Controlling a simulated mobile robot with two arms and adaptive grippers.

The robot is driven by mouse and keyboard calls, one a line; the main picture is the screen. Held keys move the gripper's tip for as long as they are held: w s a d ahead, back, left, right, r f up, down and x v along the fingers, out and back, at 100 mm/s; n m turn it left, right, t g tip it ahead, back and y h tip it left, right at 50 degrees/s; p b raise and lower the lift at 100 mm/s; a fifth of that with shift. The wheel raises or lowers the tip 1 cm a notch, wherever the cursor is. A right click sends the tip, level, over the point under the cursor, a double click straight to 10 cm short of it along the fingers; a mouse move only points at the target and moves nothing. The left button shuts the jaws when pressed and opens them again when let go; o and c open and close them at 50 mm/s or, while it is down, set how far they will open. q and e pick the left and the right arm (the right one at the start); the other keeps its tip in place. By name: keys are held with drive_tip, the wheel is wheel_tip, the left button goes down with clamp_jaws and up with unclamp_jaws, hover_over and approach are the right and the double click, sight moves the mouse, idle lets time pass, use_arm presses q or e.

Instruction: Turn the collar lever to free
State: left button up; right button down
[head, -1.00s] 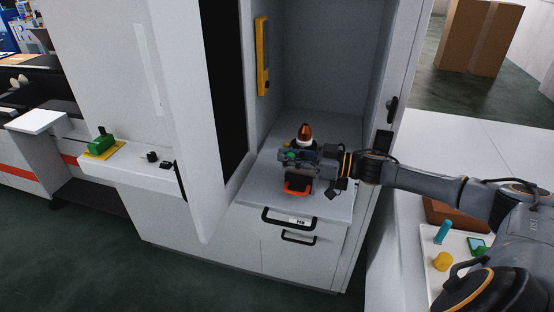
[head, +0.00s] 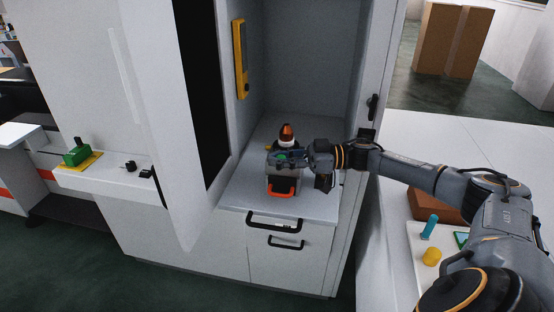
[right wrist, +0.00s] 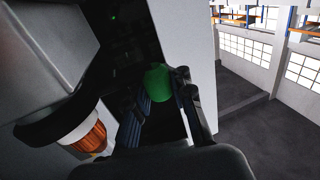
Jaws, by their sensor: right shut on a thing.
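The collar lever's green knob (head: 281,157) sits on a dark device with an amber dome (head: 287,131) and a white ring, standing on the cabinet shelf. My right gripper (head: 275,157) reaches in from the right and is shut around the knob, below the dome. In the right wrist view the green knob (right wrist: 158,82) shows between the fingers, and the amber dome (right wrist: 88,140) is at lower left. The gripper hides most of the lever and collar, so the lever's exact angle cannot be told. My left gripper is not in view.
The device has a red-orange handle (head: 282,193) in front. Cabinet walls and an open door (head: 185,190) enclose the shelf on both sides. A yellow bar (head: 240,60) hangs inside. A side ledge (head: 100,180) holds a green part (head: 77,152). A tray with small parts lies at right.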

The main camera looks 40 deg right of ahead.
drive_tip(key=c, duration=1.1)
unclamp_jaws()
drive_tip(key=shift+c, duration=0.2)
drive_tip(key=shift+d, duration=0.1)
drive_tip(key=v, duration=1.2)
